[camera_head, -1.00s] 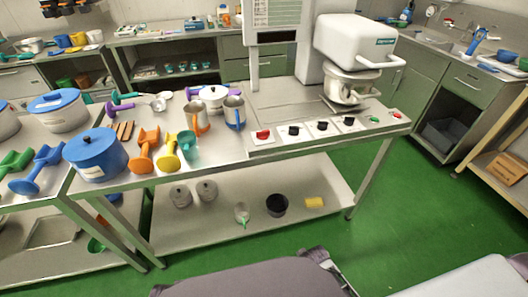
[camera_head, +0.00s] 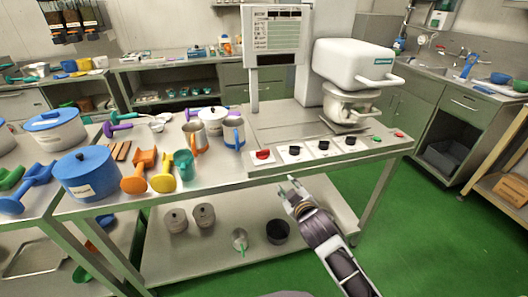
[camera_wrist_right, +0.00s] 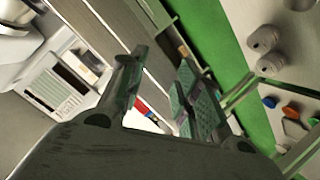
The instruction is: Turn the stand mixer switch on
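The stand mixer (camera_head: 355,65) is white, with a metal bowl (camera_head: 348,105) under its head, at the back right of the steel table. Along the table's front edge runs a row of controls: a red switch (camera_head: 262,155) on a white plate, several black knobs (camera_head: 323,145), a green button (camera_head: 376,139) and a red button (camera_head: 399,134). My right gripper (camera_head: 288,187) is in front of and below this edge, touching none of the controls. In the right wrist view its fingers (camera_wrist_right: 160,65) are apart with nothing held. My left gripper is not in view.
Left of the controls stand cups, scoops and a blue-lidded pot (camera_head: 88,178). A display panel (camera_head: 276,36) rises behind. The lower shelf (camera_head: 200,262) holds several pots and a black container (camera_head: 277,231). Green floor (camera_head: 450,235) is free at the right.

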